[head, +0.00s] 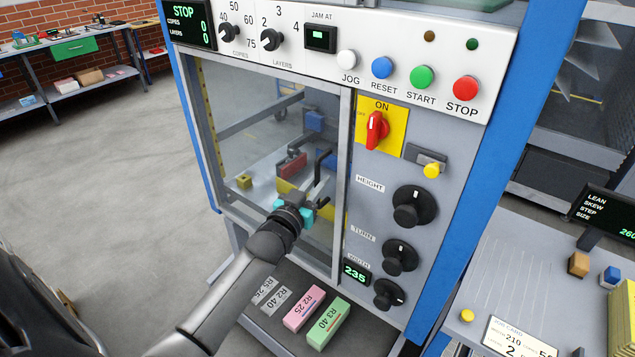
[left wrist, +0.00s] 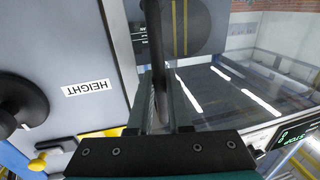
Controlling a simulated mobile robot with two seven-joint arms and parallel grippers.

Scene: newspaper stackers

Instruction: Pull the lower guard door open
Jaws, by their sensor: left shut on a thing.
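The lower guard door (head: 344,130) is a clear pane in a grey metal frame on the machine's front, and it looks shut in the head view. Its dark bar handle (head: 325,157) stands near the door's right edge. My left gripper (head: 320,187) reaches in from the lower left and is shut on this handle. In the left wrist view the dark handle bar (left wrist: 153,35) runs between the two fingers of the gripper (left wrist: 158,105). The fingers hide part of the bar. My right gripper is in neither view.
A control panel (head: 340,55) with buttons runs above the door. A red switch (head: 376,130) and black knobs (head: 414,206) sit right of it. A shelf below holds a pink block (head: 304,309) and a green block (head: 328,323). The floor (head: 120,170) at left is clear.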

